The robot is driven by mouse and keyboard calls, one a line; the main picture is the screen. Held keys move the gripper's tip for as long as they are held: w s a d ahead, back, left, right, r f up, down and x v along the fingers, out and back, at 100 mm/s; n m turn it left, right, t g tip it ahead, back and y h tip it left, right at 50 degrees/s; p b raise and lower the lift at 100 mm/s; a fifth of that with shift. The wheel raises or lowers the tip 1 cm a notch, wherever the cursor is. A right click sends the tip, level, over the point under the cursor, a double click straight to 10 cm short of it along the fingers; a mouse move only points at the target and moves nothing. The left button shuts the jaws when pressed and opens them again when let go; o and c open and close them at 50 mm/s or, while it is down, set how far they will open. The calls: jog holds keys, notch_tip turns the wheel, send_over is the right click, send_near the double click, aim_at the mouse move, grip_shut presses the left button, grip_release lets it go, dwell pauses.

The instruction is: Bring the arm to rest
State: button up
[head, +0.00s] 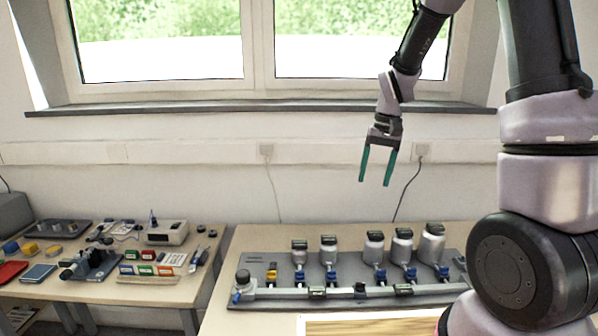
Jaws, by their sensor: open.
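My gripper (376,165) hangs from my arm in the upper right of the head view, its two green fingers pointing down. The fingers are apart and nothing is between them. It is in the air in front of the wall, above the row of cylinders on the table, and touches nothing visible. My arm links fill the right side of the view and hide part of the table's right end.
The left table (190,288) holds a white device (167,233) and small tools. A gap separates the tables. A window sill (250,106) runs behind.

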jog(key=s+d+r+m+t, duration=0.2)
jog(key=s+d+r+t, duration=0.2)
jog(key=s+r, duration=1.5)
jog(key=r+t, duration=0.1)
jog(key=t, duration=0.2)
jog(key=shift+t, duration=0.3)
jog(key=shift+w, duration=0.1)
